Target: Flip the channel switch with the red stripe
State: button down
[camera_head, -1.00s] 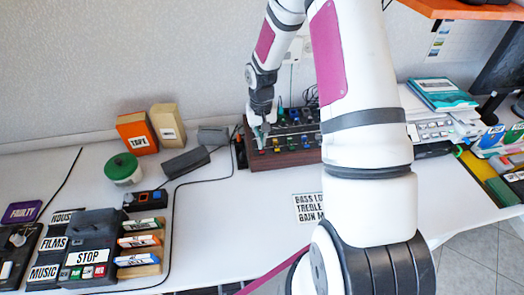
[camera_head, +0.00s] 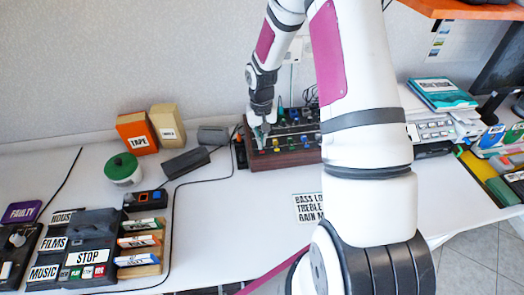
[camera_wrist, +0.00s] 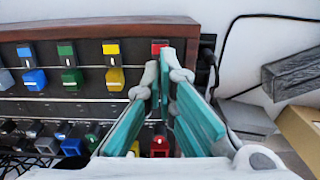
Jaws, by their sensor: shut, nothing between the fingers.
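The mixer with wooden sides (camera_head: 290,157) stands at the back of the table. In the wrist view its panel (camera_wrist: 85,108) carries a row of coloured stripes, and the red stripe (camera_wrist: 159,45) is at the right end of the row. My gripper (camera_wrist: 166,62) is shut and empty, with its fingertips over the panel just below the red stripe. The fingers hide the switch under the red stripe, so I cannot tell its position or whether they touch it. My gripper also shows at the mixer's left end in the head view (camera_head: 263,128).
In the wrist view, the yellow switch (camera_wrist: 115,78) is left of my fingers, then the green switch (camera_wrist: 72,78) and blue switch (camera_wrist: 35,79). A red knob (camera_wrist: 160,146) sits between the fingers' bases. A dark grey box (camera_wrist: 292,75) and a cable lie to the right.

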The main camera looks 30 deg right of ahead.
jog(key=shift+f, duration=0.5)
dwell(0.3)
notch_tip(320, 180, up, 7)
jog(key=p, duration=0.2)
dwell(0.7)
jog(key=shift+r, duration=0.1)
jog(key=s+a+r+n+t, duration=0.1)
jog(key=s+a+r, duration=0.15)
jog(key=r, duration=0.45)
jog(key=s+a+r+h, duration=0.1)
jog(key=s+a+r, duration=0.15)
jog(key=r, duration=0.45)
jog(key=s+a+r+n+t, duration=0.1)
jog(key=s+a+r, duration=0.15)
jog(key=r, duration=0.45)
jog(key=s+a+r+n+t, duration=0.1)
jog(key=s+a+r, duration=0.1)
jog(key=s, duration=0.4)
jog(key=s+a+r+t, duration=0.1)
jog(key=s+a+r, duration=0.1)
jog(key=s, duration=0.5)
jog(key=s+a+r+n+t+y, duration=0.1)
jog(key=s+a+r, duration=0.2)
jog(key=s, duration=0.3)
jog(key=shift+s+r+n, duration=0.15)
jog(key=shift+r+n, duration=0.15)
jog(key=shift+r, duration=0.45)
